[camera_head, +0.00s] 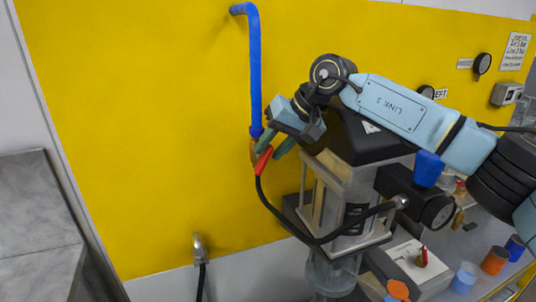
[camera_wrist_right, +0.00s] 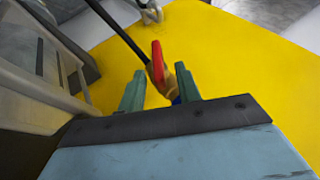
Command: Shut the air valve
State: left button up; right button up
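The air valve sits at the lower end of the blue pipe (camera_head: 255,75) on the yellow wall. Its red handle (camera_head: 263,161) points down and slightly left, beside the brass body (camera_head: 253,150), partly behind my fingers. My right gripper (camera_head: 276,143) is at the valve with its green fingers apart. In the wrist view the right gripper (camera_wrist_right: 160,92) is open, and the red handle (camera_wrist_right: 157,62) stands ahead of the gap between the fingertips. The brass body (camera_wrist_right: 184,82) is beside the right finger there. I cannot tell whether a finger touches the handle. My left gripper is not in view.
A black hose (camera_head: 275,213) runs from below the valve to the agitator (camera_head: 345,195), close to my right arm. A wall tap (camera_head: 199,248) is lower left. Cups (camera_head: 495,260) stand on the bench at right. The wall left of the pipe is clear.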

jog(key=b+v, duration=0.1)
jog(key=v, duration=1)
jog(key=shift+b, duration=0.4)
jog(key=shift+d, duration=0.1)
